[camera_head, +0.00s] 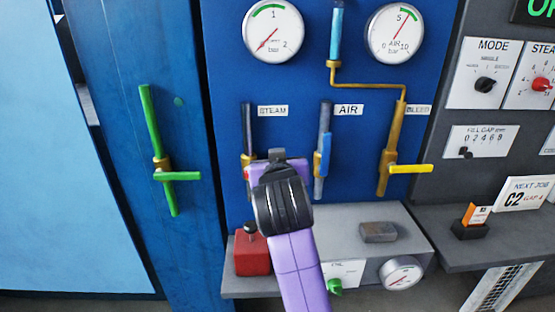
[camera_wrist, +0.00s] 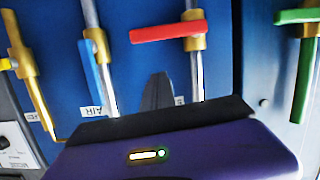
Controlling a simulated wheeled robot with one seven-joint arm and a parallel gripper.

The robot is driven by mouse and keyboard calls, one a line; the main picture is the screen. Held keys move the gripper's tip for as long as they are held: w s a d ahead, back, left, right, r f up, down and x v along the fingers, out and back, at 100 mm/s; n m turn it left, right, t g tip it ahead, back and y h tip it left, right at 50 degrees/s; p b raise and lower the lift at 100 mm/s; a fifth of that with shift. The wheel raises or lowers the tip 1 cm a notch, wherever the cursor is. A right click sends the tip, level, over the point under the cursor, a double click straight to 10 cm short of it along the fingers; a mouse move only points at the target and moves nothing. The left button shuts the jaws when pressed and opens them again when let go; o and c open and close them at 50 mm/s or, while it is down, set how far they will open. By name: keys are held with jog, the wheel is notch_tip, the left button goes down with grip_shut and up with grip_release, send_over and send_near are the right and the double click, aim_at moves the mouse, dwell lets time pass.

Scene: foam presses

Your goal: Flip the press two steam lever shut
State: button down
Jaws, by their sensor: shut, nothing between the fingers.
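The red steam lever (camera_wrist: 168,30) lies crosswise to its vertical pipe in the wrist view, fixed by a brass valve body (camera_wrist: 194,28). In the head view only a bit of red (camera_head: 247,173) shows beside my gripper, under the STEAM label (camera_head: 273,111); the rest is hidden. My gripper (camera_head: 277,156) is shut and empty, in front of the panel at the steam pipe (camera_head: 248,125). In the wrist view its dark fingertips (camera_wrist: 158,90) show below the red lever in the picture, with a visible gap. Whether any part touches the lever I cannot tell.
The blue air lever (camera_head: 322,155) lies along its pipe, just right of my gripper. The yellow bleed lever (camera_head: 410,169) and a green lever (camera_head: 177,176) stand crosswise. Below is a grey shelf (camera_head: 345,218) with a red box (camera_head: 252,255) and a grey block (camera_head: 378,232).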

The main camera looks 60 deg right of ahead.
jog(key=v, duration=0.7)
jog(key=shift+b, duration=0.35)
jog(key=w+a+r+n+t+y, duration=0.1)
jog(key=w+a+r+n+t, duration=0.35)
jog(key=a+t, duration=0.2)
jog(key=s+a+f+n+t+y, duration=0.4)
jog(key=a+f+n+y, duration=0.25)
jog(key=a+f, duration=0.3)
jog(key=s+a+f+g+y, duration=0.1)
jog(key=s+a+f, duration=0.1)
jog(key=s+f, duration=0.3)
jog(key=s+a+f+m+g+y, duration=0.1)
jog(key=s+f, duration=0.5)
jog(key=s, duration=0.6)
jog(key=s+a+f+g+y, duration=0.2)
jog(key=s+f, duration=0.4)
jog(key=s, duration=0.3)
jog(key=a+g, duration=0.1)
jog(key=a, duration=0.1)
jog(key=shift+s+a+f+y, duration=0.2)
jog(key=shift+s+a+y, duration=0.15)
jog(key=shift+a, duration=0.05)
